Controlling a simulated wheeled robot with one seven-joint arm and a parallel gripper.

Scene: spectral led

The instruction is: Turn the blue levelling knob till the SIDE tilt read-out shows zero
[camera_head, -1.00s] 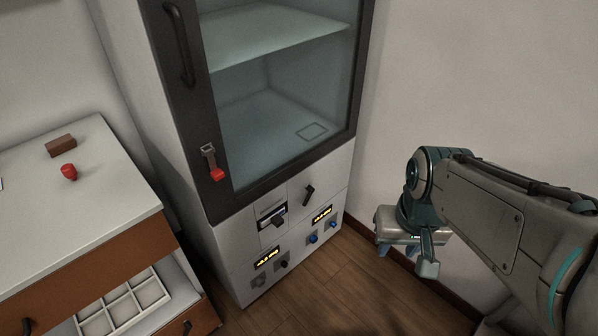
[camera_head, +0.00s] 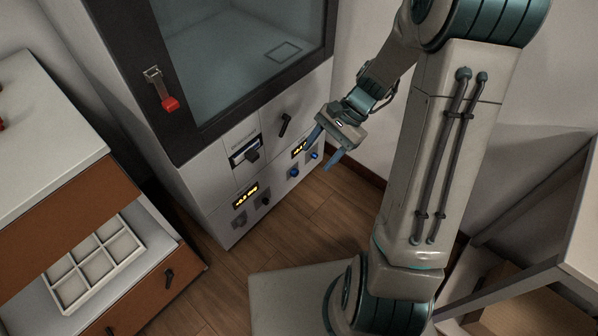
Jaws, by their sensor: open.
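Two small blue knobs show low on the cabinet's front panel, one at left (camera_head: 293,173) and one at right (camera_head: 314,155). I cannot tell from any label which is the levelling knob. A yellow-lit read-out (camera_head: 299,149) sits just above them, partly hidden by my gripper. Another yellow-lit read-out (camera_head: 245,195) is lower left; the digits of both are too small to read. My gripper (camera_head: 321,152) is open and empty, its fingers pointing down and left at the panel. The right blue knob shows between the fingers in the picture; I see no clear contact.
Dark knobs (camera_head: 265,201) sit under the left read-out. A dark handle (camera_head: 285,125) and a slot unit (camera_head: 245,151) are above. The glass door has a red-tipped latch (camera_head: 169,103). An open drawer holds a divided tray (camera_head: 128,246) at left. A shelf unit (camera_head: 540,275) stands right.

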